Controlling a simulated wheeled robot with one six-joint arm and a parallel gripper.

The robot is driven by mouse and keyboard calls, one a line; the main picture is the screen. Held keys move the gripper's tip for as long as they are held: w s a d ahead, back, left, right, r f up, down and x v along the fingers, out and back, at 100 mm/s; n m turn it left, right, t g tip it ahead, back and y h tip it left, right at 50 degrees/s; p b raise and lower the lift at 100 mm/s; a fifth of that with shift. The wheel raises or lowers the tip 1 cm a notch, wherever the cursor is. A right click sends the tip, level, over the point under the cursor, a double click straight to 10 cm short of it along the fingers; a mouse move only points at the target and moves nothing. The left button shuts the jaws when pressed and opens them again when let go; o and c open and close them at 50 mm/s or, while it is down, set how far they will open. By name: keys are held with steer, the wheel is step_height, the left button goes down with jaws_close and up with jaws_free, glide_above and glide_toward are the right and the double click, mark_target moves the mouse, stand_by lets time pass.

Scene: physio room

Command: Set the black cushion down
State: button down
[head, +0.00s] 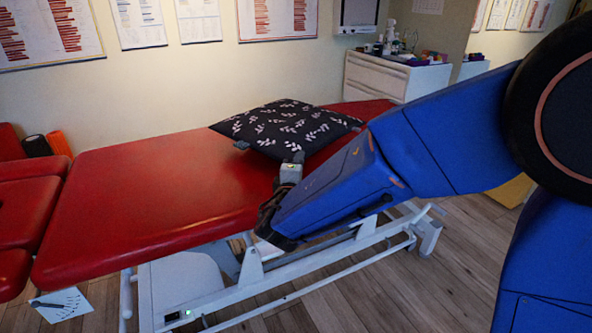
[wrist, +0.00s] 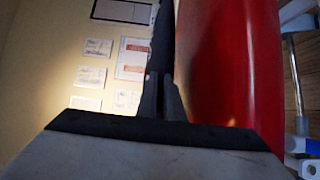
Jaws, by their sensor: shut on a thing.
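The black cushion (head: 272,128) has a pale leaf pattern and lies roughly flat over the far part of the red treatment table (head: 150,193). My gripper (head: 296,159) is shut on the cushion's near edge. In the wrist view the fingers (wrist: 162,97) pinch the cushion (wrist: 163,42), seen edge-on as a dark strip beside the red table top (wrist: 225,60). I cannot tell whether the cushion's underside touches the table or hangs just above it.
A white drawer cabinet (head: 385,75) with bottles and small items stands behind the table's far end. The table's near left part is bare. Black and orange rolls (head: 58,143) stand at the left. The white table frame (head: 290,285) is below my arm.

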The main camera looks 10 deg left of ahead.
steer(key=shift+f, duration=2.65)
steer(key=c, duration=2.2)
jaws_free()
steer(key=shift+f, duration=0.1)
steer(key=s, duration=1.2)
